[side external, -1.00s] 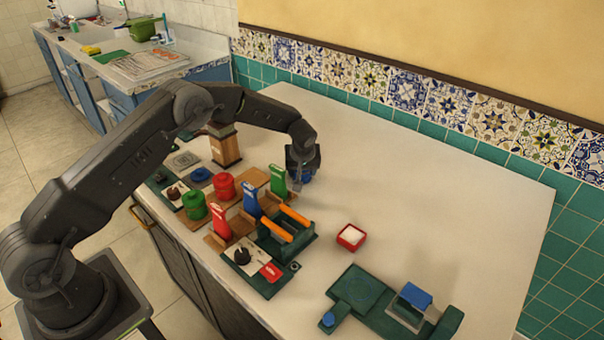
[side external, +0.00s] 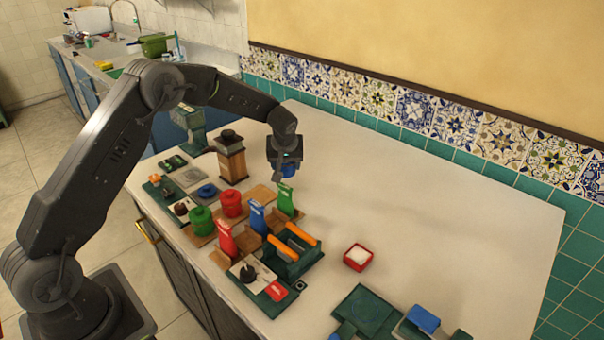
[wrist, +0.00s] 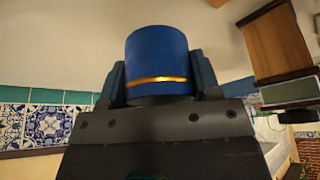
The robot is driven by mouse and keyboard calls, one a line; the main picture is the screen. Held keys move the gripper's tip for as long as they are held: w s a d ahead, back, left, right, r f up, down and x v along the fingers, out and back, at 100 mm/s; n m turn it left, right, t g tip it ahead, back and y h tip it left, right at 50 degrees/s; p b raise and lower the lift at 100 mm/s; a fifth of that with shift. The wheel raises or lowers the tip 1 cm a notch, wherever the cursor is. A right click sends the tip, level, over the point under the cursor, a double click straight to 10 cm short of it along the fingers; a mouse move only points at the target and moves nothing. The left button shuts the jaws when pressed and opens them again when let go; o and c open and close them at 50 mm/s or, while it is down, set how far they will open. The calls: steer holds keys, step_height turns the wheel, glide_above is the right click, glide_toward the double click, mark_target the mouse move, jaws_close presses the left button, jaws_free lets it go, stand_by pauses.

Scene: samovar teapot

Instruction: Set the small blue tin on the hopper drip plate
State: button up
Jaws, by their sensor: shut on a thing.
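The small blue tin (wrist: 158,55) has a thin gold band and is upright in the wrist view. My gripper (wrist: 160,88) is shut on it, with one finger on each side. In the side external view, the tin (side external: 288,171) shows under my gripper (side external: 286,164), held above the bare counter, right of a wooden box-shaped unit with a dark top (side external: 231,160). A dark green stand (side external: 190,125) is behind that unit, partly hidden by my arm. I cannot tell which part is the hopper drip plate.
Red, blue and green upright holders (side external: 257,217), red and green pots (side external: 231,204), and a green caddy with orange handles (side external: 291,247) crowd the counter's front left. The back right counter is clear.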

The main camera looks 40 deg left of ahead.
steer(key=s+a+r, duration=0.1)
steer(key=a+r, duration=0.1)
steer(key=r, duration=0.5)
steer(key=s+a+r, duration=0.2)
steer(key=r, duration=0.6)
steer(key=s+a, duration=2.3)
steer(key=a, duration=0.5)
glide_above(192, 172)
steer(key=s+d, duration=0.1)
step_height(192, 172, down, 18)
steer(key=shift+f, duration=2.05)
